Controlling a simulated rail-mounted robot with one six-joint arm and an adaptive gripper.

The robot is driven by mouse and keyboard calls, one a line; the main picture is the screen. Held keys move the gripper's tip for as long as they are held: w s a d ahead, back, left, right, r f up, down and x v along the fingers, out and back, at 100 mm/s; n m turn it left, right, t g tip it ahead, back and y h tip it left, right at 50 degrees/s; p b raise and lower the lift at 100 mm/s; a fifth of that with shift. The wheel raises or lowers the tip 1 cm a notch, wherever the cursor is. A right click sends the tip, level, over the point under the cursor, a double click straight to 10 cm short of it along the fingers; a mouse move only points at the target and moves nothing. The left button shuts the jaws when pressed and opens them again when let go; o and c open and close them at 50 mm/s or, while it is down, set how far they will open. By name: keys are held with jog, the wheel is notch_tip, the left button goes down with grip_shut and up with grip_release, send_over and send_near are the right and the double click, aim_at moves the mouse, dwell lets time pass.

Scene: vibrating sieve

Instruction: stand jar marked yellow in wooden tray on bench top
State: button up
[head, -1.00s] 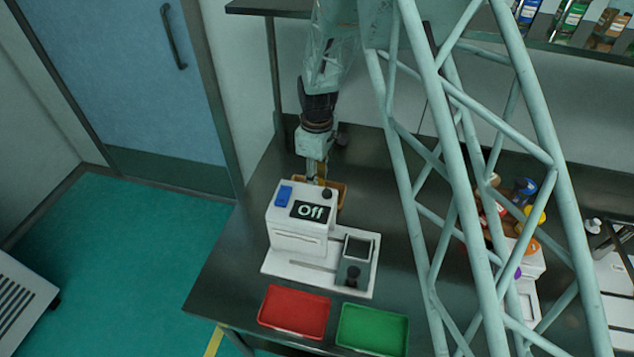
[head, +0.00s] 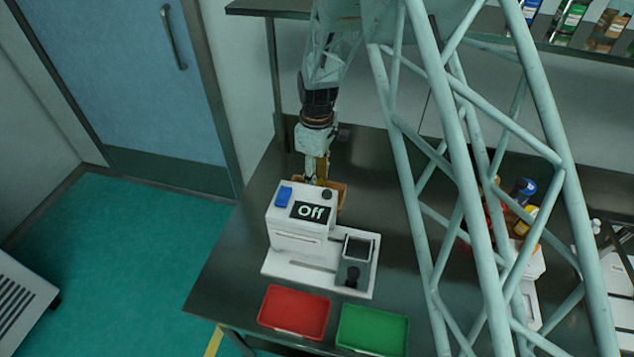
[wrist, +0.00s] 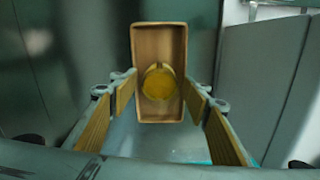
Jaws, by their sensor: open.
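The wooden tray (wrist: 147,44) lies on the dark bench top, seen from above in the wrist view. The yellow-marked jar (wrist: 159,83) is in the tray and shows as a round yellow lid; it looks upright. My gripper (wrist: 160,92) is open above the tray, its two fingers apart on either side of the jar. In the head view the tray (head: 342,197) is partly hidden behind the white machine, and my gripper (head: 316,180) is over it. The jar is hidden in that view.
The white sieve machine (head: 298,232) reading "Off" stands just in front of the tray. A red tray (head: 294,312) and a green tray (head: 372,330) lie at the bench's front edge. Several jars (head: 523,190) stand at the right behind my frame. A wall shelf (head: 480,34) runs above.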

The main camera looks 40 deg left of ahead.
notch_tip(320, 180, up, 10)
jog(key=p, duration=0.1)
jog(key=shift+r, duration=0.25)
dwell(0.8)
